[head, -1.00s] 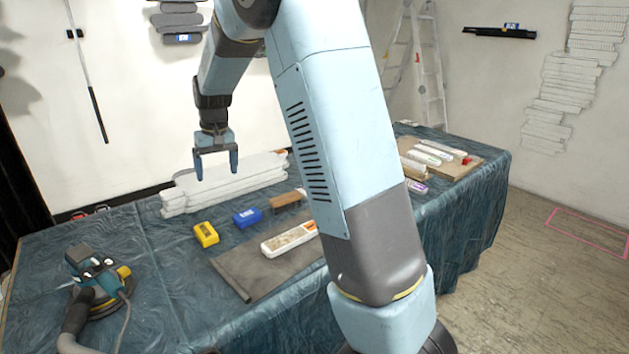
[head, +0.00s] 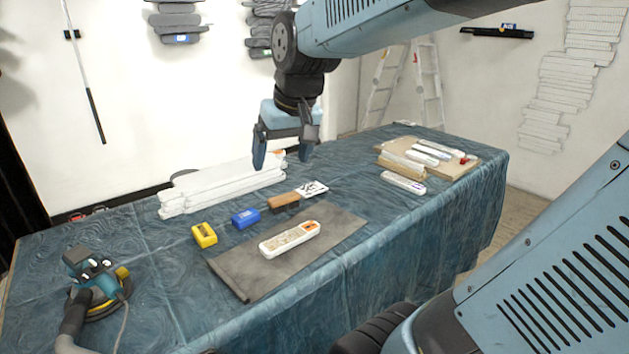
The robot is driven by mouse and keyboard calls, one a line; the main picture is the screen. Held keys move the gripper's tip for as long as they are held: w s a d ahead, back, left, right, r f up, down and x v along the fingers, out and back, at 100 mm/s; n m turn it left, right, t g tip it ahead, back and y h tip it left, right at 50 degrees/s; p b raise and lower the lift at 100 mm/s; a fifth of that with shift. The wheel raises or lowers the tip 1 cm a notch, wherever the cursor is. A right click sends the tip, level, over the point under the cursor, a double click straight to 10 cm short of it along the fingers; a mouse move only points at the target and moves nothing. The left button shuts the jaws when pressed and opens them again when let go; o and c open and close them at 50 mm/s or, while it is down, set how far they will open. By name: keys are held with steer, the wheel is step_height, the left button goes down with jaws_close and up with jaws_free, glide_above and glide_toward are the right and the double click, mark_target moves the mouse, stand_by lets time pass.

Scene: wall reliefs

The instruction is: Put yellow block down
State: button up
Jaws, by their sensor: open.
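The yellow block (head: 204,235) rests on the blue cloth of the table (head: 170,290), left of the blue block (head: 246,218). My gripper (head: 283,163) is open and empty. It points down in the air, above and to the right of the yellow block and in front of the stacked white boards. Nothing is between its fingers.
White boards (head: 225,184) are stacked behind. A sander (head: 97,283) stands at left. A wooden board (head: 440,150) with strips lies at right.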

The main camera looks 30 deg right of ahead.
steer(key=s+d+f+t, duration=0.1)
steer(key=s, duration=0.8)
steer(key=shift+s+d+f+h, duration=0.3)
steer(key=shift+s+f+h, duration=0.05)
steer(key=shift+f+h, duration=0.05)
stand_by(0.7)
